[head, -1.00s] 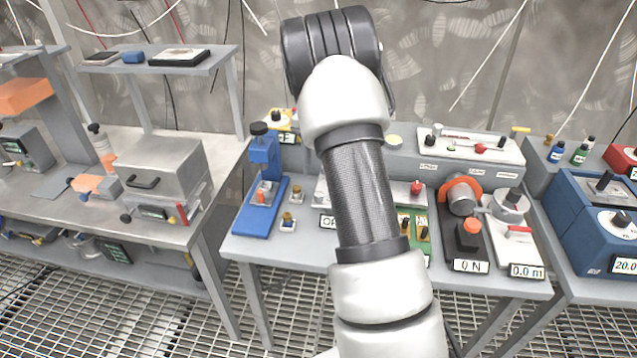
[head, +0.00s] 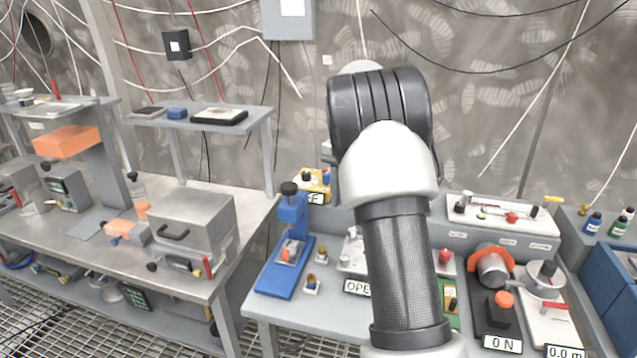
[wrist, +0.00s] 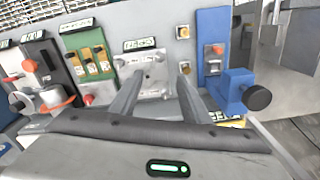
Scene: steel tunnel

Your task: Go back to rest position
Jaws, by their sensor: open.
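My gripper (wrist: 158,92) shows in the wrist view with its two grey fingers spread apart and nothing between them. It is open, above the bench with the devices. Beyond the fingertips is a light metal plate device (wrist: 150,75) with a label. In the head view my arm rises through the middle and bends away at the top; the gripper itself is hidden behind it there.
A blue press (head: 288,245) stands left of my arm on the grey bench; it also shows in the wrist view (wrist: 215,50). A force device (head: 500,312) labelled "0 N" stands to the right. A metal box (head: 190,222) sits on the left table.

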